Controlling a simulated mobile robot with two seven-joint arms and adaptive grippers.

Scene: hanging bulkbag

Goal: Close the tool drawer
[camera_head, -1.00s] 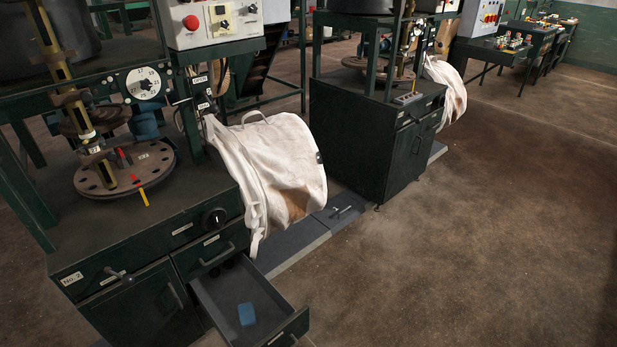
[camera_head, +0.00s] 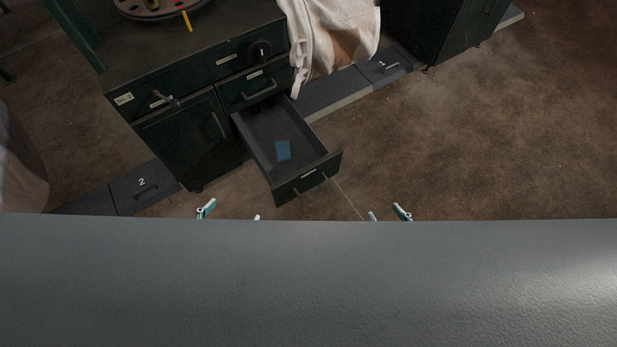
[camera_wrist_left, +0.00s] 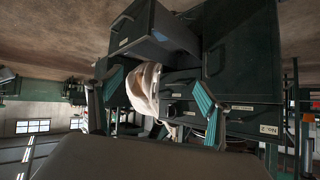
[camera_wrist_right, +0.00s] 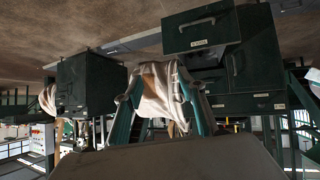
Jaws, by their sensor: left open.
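The tool drawer (camera_head: 306,179) is pulled out of the dark green cabinet (camera_head: 190,125). Its front has a bar handle, and a blue object (camera_head: 283,150) lies inside. It appears upside down in the left wrist view (camera_wrist_left: 130,33) and in the right wrist view (camera_wrist_right: 199,30). My left gripper (camera_head: 231,213) is open and empty, to the left of and nearer than the drawer front. My right gripper (camera_head: 388,213) is open and empty, to the right of and nearer than it. Only the fingertips show in the head view, and neither touches the drawer.
A white bulk bag (camera_head: 335,45) hangs beside the cabinet, behind the drawer. A second cabinet (camera_head: 440,30) stands at the back right. Low grey floor plates (camera_head: 135,190) run along the cabinets. The brown floor (camera_head: 500,140) on the right is clear.

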